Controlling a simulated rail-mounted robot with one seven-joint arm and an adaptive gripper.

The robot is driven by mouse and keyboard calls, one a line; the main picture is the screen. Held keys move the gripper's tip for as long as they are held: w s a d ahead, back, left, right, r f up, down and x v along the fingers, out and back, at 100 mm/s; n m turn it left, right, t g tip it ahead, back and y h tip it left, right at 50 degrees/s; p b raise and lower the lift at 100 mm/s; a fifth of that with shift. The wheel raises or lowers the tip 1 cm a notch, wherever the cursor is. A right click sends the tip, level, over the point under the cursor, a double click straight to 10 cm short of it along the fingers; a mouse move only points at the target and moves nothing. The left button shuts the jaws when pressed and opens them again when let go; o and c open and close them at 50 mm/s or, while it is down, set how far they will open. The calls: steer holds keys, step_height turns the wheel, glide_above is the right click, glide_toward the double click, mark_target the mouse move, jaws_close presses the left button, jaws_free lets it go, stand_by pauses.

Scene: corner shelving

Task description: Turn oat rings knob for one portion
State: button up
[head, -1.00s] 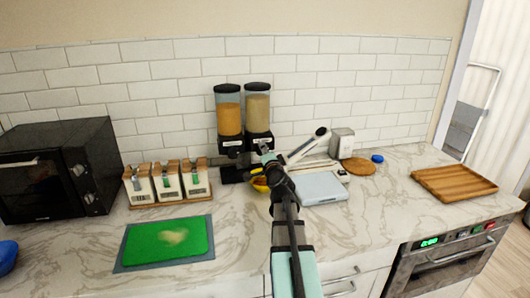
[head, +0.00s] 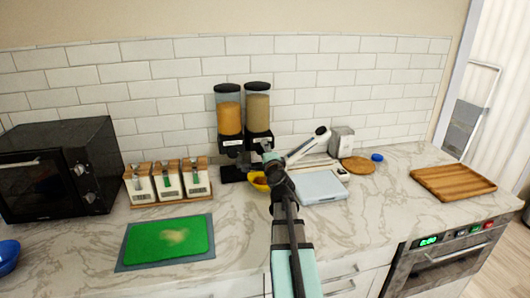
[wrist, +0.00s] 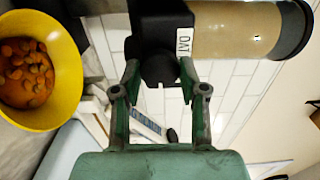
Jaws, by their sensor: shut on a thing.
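Two cereal dispensers stand against the tiled wall in the head view. The left one (head: 229,115) holds orange cereal and the right one (head: 258,112) holds tan cereal. In the wrist view the tan-filled dispenser (wrist: 235,28) lies sideways, with a partly visible label that seems to read "OAT". My gripper (wrist: 163,88) is shut on its black knob (wrist: 160,68), a finger on each side. In the head view my arm hides the knob. A yellow bowl (wrist: 73,58) with orange pieces in it is beside my gripper; it also shows low by the dispensers in the head view (head: 258,182).
Several small labelled containers (head: 168,182) stand left of the dispensers, with a green mat (head: 165,238) in front. A light-blue flat box (head: 320,187) lies close to my arm's right. A wooden tray (head: 452,182) is far right.

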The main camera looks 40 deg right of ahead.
steer(key=shift+r, duration=0.1)
steer(key=o, duration=1.1)
steer(key=shift+o, duration=0.2)
steer(key=v, duration=0.7)
steer(key=shift+s, duration=0.2)
steer(key=shift+a, duration=0.1)
